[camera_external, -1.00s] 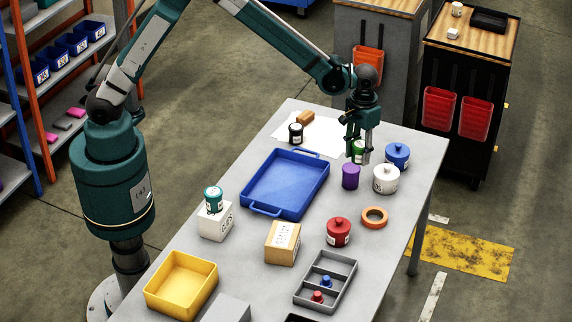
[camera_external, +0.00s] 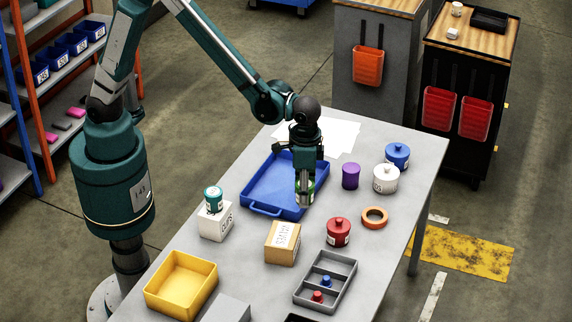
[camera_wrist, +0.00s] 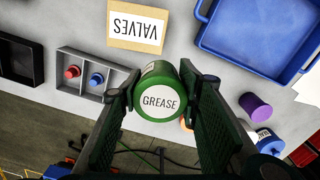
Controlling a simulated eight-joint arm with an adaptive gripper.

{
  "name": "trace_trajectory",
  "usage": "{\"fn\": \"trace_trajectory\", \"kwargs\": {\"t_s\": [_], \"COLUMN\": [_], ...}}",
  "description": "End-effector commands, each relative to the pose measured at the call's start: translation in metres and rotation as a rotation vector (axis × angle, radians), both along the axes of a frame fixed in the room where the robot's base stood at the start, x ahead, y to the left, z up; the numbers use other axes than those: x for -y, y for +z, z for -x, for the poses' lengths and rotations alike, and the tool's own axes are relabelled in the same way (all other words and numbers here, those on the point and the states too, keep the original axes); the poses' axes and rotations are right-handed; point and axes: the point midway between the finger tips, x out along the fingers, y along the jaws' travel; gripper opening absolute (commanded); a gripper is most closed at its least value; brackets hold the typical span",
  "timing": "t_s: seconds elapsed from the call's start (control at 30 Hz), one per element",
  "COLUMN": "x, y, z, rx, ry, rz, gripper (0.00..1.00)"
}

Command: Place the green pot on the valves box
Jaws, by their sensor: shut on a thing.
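The green pot (camera_wrist: 158,103), its lid labelled GREASE, is clamped between the two fingers of my gripper (camera_wrist: 158,92) in the wrist view. In the external view, my gripper (camera_external: 305,190) holds the green pot (camera_external: 311,185) in the air by the blue tray's right edge, largely hidden by the fingers. The valves box (camera_external: 282,243) is a small cardboard box with a white label, standing below and left of my gripper there. In the wrist view the valves box (camera_wrist: 118,38) shows above the pot, label upside down. Its visible top is bare.
The blue tray (camera_external: 262,206) lies behind the valves box. A white box (camera_external: 215,224) with a teal pot stands left. A red pot (camera_external: 338,234), orange ring (camera_external: 375,218) and purple cylinder (camera_external: 350,176) stand right. A grey divided tray (camera_external: 345,285) and yellow bin (camera_external: 178,305) are in front.

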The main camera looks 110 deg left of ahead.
Motion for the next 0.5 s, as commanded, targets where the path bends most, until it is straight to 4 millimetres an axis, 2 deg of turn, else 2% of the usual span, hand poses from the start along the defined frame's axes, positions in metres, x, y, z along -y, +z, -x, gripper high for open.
{"fn": "trace_trajectory", "kwargs": {"t_s": [0.03, 0.2, 0.3, 0.5], "x": [0.014, 0.045, 0.058, 0.067], "y": [0.002, 0.004, 0.005, 0.006], "z": [0.007, 0.026, 0.034, 0.041], "rx": [0.000, 0.000, 0.000, 0.000], "ry": [-0.033, -0.120, -0.154, -0.185], "rz": [0.000, 0.000, 0.000, 0.000], "gripper": [0.20, 0.20, 0.20, 0.20]}}
